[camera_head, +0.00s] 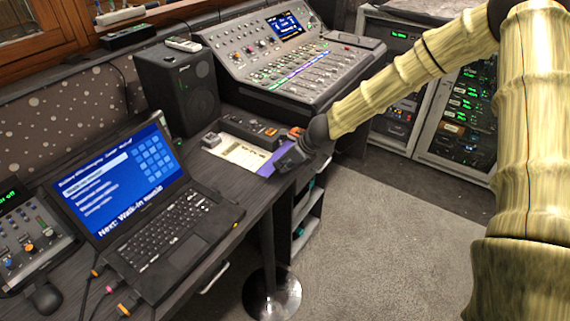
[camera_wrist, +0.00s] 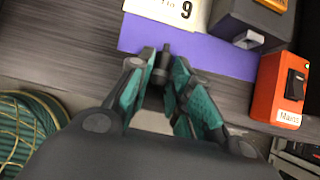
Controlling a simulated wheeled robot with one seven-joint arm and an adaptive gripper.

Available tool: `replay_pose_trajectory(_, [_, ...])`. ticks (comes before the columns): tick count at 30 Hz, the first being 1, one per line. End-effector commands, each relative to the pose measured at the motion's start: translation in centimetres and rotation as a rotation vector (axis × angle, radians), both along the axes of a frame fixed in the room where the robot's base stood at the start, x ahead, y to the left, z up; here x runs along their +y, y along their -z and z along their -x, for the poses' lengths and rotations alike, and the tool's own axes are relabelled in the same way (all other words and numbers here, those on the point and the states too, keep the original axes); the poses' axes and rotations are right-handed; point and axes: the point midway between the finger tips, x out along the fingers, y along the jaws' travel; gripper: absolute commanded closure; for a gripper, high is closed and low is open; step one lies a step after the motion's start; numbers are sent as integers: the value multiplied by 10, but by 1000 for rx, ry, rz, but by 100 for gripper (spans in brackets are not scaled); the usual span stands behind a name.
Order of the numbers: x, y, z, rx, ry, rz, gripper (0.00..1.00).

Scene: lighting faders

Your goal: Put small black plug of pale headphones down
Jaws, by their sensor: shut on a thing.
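My gripper (camera_wrist: 163,75) is at the front edge of the desk (camera_wrist: 70,50), with its green-padded fingers closed around a small black plug (camera_wrist: 161,62). The plug shows between the fingertips, over or beside the edge of a purple sheet (camera_wrist: 215,55). I cannot tell whether it touches the surface. In the head view, my gripper (camera_head: 288,158) is at the desk edge by the purple sheet (camera_head: 266,169), and the plug is not distinguishable. The pale headphones are not recognisable in either view.
An orange box labelled Mains (camera_wrist: 284,92) with a black switch stands right of my gripper. A dark box (camera_wrist: 255,22) is behind it. A coiled green cable (camera_wrist: 30,120) is lower left, below the desk edge. An open laptop (camera_head: 150,225), speaker (camera_head: 178,85) and mixing console (camera_head: 290,55) occupy the desk.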

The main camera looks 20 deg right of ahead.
Motion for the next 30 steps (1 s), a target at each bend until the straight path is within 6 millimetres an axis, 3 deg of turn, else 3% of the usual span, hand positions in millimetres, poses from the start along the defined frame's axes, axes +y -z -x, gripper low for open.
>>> replay_pose_trajectory(17, [-1, 16, 2, 7, 0, 3, 100])
replay_pose_trajectory(18, [-1, 17, 3, 8, -1, 3, 72])
replay_pose_trajectory(21, [-1, 19, 4, 10, 0, 3, 58])
replay_pose_trajectory(30, [-5, 20, 6, 13, 4, 5, 58])
